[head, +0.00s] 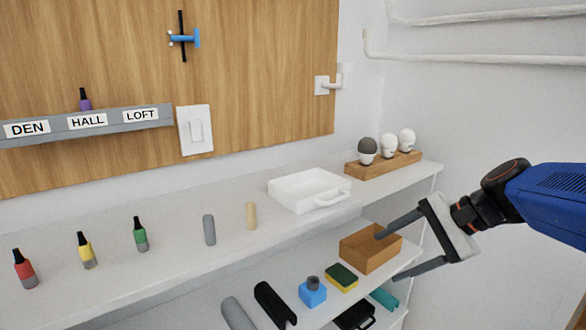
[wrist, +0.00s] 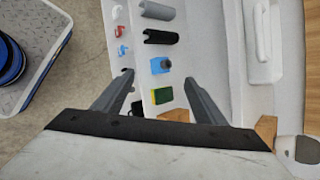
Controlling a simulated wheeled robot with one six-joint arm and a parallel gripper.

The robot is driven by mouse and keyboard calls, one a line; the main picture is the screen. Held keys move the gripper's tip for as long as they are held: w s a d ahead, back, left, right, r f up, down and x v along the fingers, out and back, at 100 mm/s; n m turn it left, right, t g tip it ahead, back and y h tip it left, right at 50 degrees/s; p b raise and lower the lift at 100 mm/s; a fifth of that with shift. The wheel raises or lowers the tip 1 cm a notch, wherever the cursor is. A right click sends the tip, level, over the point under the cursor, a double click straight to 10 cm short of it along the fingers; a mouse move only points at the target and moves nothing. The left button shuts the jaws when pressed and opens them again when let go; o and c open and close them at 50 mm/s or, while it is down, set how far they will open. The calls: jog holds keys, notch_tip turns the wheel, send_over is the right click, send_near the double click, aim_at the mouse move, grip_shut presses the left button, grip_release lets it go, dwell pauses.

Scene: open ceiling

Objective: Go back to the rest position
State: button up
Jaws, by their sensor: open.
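My gripper (head: 400,248) is at the right of the head view, with its two dark fingers spread wide and nothing between them. The fingers reach toward the shelf unit near the wooden box (head: 366,250) on the lower shelf. The upper finger overlaps the box in the picture; I cannot tell whether they touch. In the wrist view, the open gripper (wrist: 160,88) points toward the lower shelf, with a yellow-green sponge (wrist: 162,96) and a blue block (wrist: 160,66) seen between its fingers.
The upper shelf holds a white tray (head: 283,198), several bottles and cylinders, and a wooden rack (head: 372,170) with round-headed items. A labelled ledge (head: 60,133) and a light switch (head: 195,130) are on the wall. White pipes (head: 470,59) run at upper right.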

jog(key=s+d+f+n+h, duration=0.3)
jog(key=s+f+n+h, duration=0.1)
jog(key=s+n, duration=0.2)
jog(key=s+d+f+n+t+h, duration=0.1)
jog(key=s+d+f+n+h, duration=0.2)
jog(key=s, duration=0.5)
notch_tip(320, 180, down, 3)
jog(key=n+h, duration=0.1)
jog(key=n, duration=0.2)
jog(key=shift+d+r+n, duration=0.2)
jog(key=shift+d+n, duration=0.1)
jog(key=shift+d, duration=0.1)
